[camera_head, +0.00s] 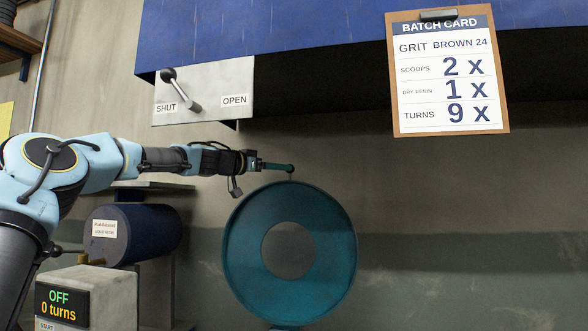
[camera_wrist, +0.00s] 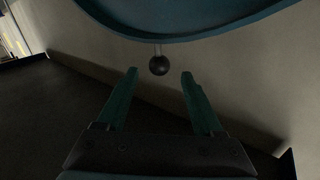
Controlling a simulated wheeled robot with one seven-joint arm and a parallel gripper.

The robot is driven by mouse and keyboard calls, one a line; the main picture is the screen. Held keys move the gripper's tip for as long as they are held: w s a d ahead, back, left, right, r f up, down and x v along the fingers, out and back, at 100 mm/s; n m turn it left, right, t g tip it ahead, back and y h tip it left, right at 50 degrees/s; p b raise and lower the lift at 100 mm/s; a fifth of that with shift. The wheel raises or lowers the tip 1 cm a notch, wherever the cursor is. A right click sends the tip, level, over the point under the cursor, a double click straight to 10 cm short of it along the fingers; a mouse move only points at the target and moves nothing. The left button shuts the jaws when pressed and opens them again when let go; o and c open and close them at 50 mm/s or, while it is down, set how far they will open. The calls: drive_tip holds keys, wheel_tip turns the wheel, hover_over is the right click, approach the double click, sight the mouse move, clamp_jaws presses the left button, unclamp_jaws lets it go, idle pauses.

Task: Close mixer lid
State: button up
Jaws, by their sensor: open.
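The teal disc with a round hole in its middle, which I take for the mixer lid (camera_head: 337,250), stands on edge and faces me in the head view. Its curved rim (camera_wrist: 215,28) crosses the top of the wrist view. A black ball knob (camera_wrist: 159,65) on a thin stem sticks out from this rim. My gripper (camera_head: 277,166) is at the top edge of the disc. In the wrist view my gripper (camera_wrist: 159,74) is open and empty, with the knob centred just beyond or between its fingertips; I cannot tell the depth. The mixer's drum is not clearly visible.
A control box (camera_head: 62,303) reads OFF, 0 turns. A dark blue drum (camera_head: 150,233) lies behind it. A blue hopper (camera_head: 300,35) overhangs above, with a SHUT/OPEN lever (camera_head: 180,90). A batch card (camera_head: 447,75) hangs at right. The space right of the disc is free.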

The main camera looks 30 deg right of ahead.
drive_tip(key=p+x, duration=0.5)
drive_tip(key=x, duration=0.3)
drive_tip(key=shift+d, duration=0.4)
clamp_jaws()
idle(1.0)
